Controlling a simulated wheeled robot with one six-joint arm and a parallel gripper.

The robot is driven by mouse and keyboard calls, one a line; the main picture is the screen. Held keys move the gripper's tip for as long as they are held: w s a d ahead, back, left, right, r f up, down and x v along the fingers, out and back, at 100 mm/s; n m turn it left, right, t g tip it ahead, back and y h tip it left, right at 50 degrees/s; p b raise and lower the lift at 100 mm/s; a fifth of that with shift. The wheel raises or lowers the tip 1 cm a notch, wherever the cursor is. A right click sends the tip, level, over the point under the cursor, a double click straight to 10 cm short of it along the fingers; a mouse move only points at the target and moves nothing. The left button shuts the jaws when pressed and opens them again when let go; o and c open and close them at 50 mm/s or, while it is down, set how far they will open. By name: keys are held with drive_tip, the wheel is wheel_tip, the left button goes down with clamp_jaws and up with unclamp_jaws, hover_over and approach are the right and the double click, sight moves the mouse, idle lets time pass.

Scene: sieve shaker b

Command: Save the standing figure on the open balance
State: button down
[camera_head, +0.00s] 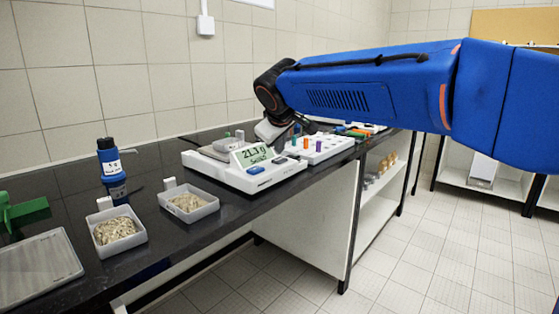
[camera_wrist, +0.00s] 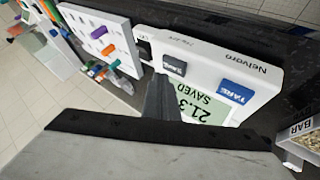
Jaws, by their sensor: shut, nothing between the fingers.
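The white balance (camera_head: 262,180) stands on the dark bench, and its front panel also shows in the wrist view (camera_wrist: 205,50). Its green display (camera_head: 255,154) reads about 21.3 g with the word SAVED, clear in the wrist view (camera_wrist: 203,105). A blue TARE button (camera_wrist: 237,91) and a dark button (camera_wrist: 174,65) sit on the panel. My gripper (camera_wrist: 162,80) is shut and empty, its tip over the panel beside the dark button. I cannot tell whether it touches. The weighing pan (camera_head: 213,150) holds a small grey item; its details are too small to tell.
Two trays of grainy material, one nearer (camera_head: 118,240) and one by the balance (camera_head: 190,214), stand left of it. A blue bottle-like device (camera_head: 109,165) is behind them. A white rack with coloured pegs (camera_head: 322,148) stands close on the balance's right.

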sight(280, 161)
drive_tip(key=shift+r, duration=2.4)
drive_tip(key=s+d+f+m+g, duration=0.1)
drive_tip(key=s+d+f, duration=0.35)
drive_tip(key=d, duration=0.25)
drive_tip(key=s+d+f+m+g+h, duration=0.1)
drive_tip(key=s+d+f+m, duration=0.15)
drive_tip(key=s+d, duration=0.45)
drive_tip(key=s+d+f+m, duration=0.1)
drive_tip(key=s+d+f, duration=0.3)
drive_tip(key=d, duration=0.4)
drive_tip(key=s+d+f+m+g, duration=0.1)
drive_tip(key=s+d+f+m, duration=0.1)
drive_tip(key=s+d+f, duration=0.3)
drive_tip(key=s+d+f+m+g, duration=0.1)
drive_tip(key=s+d+f+m, duration=0.2)
drive_tip(key=s+f, duration=1.1)
drive_tip(key=s+d, duration=0.2)
drive_tip(key=s, duration=0.2)
drive_tip(key=shift+d, duration=0.2)
